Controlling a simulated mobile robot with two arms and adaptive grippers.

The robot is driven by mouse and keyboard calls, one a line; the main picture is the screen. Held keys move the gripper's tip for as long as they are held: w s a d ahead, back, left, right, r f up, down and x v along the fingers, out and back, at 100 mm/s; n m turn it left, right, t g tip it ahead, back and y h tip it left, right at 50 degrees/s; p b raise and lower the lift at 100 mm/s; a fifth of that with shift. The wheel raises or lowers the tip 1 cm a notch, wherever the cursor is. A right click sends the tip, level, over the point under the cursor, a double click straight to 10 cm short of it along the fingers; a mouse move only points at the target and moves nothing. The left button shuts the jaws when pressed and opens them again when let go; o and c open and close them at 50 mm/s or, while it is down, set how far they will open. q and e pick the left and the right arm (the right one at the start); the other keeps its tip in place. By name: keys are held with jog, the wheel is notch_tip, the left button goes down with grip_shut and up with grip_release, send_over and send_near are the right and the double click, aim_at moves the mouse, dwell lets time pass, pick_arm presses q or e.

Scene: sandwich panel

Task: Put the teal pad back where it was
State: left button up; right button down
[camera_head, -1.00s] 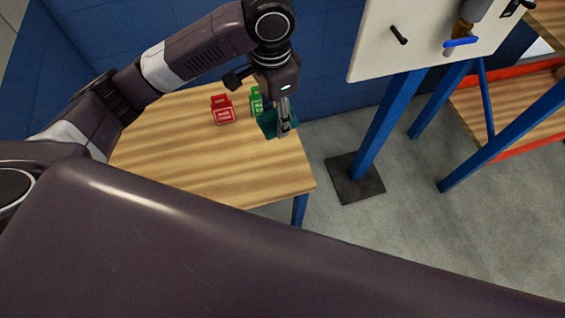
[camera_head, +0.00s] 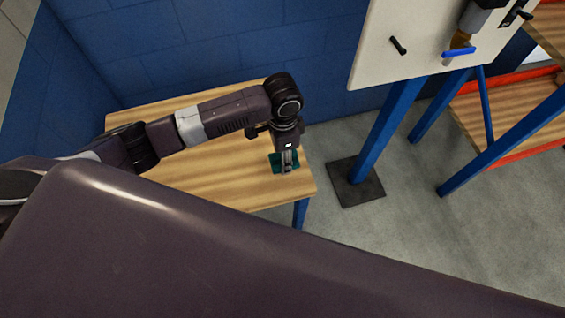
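The teal pad (camera_head: 275,166) is at the right end of the wooden table, at or just above its top; I cannot tell if it touches. My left gripper (camera_head: 287,168) points down over the pad with its fingers across it, and it appears shut on it. The pad shows on both sides of the fingers.
The wooden table (camera_head: 215,185) stands against a blue wall (camera_head: 210,40). A white panel (camera_head: 420,40) with a blue lever (camera_head: 458,52) stands on blue posts at the right.

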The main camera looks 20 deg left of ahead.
pick_arm(q)
notch_tip(320, 180, down, 4)
jog(key=shift+f, duration=0.5)
pick_arm(e)
jog(key=shift+d+r, duration=0.25)
jog(key=shift+d, duration=0.2)
pick_arm(q)
jog(key=shift+f, duration=0.2)
jog(key=o, duration=1.1)
pick_arm(e)
jog(key=shift+w, duration=0.1)
pick_arm(q)
notch_tip(320, 180, up, 12)
jog(key=shift+r+b, duration=0.25)
jog(key=shift+b, duration=0.1)
pick_arm(e)
jog(key=shift+a+f, duration=0.2)
jog(key=shift+f, duration=0.35)
